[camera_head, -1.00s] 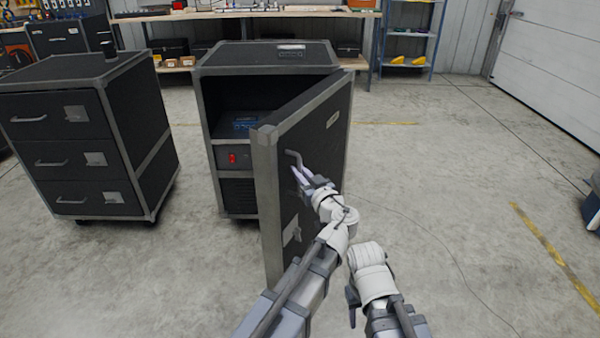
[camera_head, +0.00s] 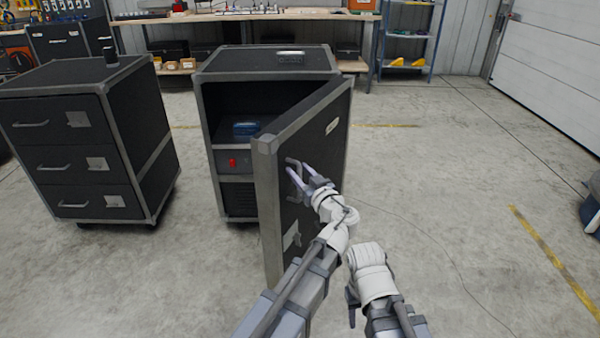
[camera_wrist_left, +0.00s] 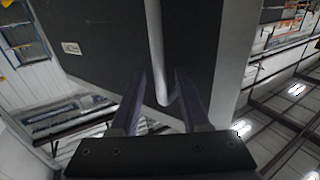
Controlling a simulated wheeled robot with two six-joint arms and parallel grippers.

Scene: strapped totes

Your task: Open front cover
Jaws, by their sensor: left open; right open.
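The black cabinet (camera_head: 232,72) stands in the middle of the head view. Its grey-edged front cover (camera_head: 322,150) is swung wide open on its right side, towards me. The cover's metal handle (camera_head: 291,163) is on its outer face. My left gripper (camera_head: 304,177) is open at the handle. In the left wrist view the fingers of the left gripper (camera_wrist_left: 158,82) are apart, with the handle bar (camera_wrist_left: 155,45) between them and not clamped. My right gripper (camera_head: 352,305) hangs low beside the left arm, away from the cover, its fingers only partly visible.
Inside the cabinet are a blue item (camera_head: 246,130) and a panel with a red switch (camera_head: 233,162). A black drawer cabinet (camera_head: 75,150) stands at the left. A workbench (camera_head: 225,15) is behind.

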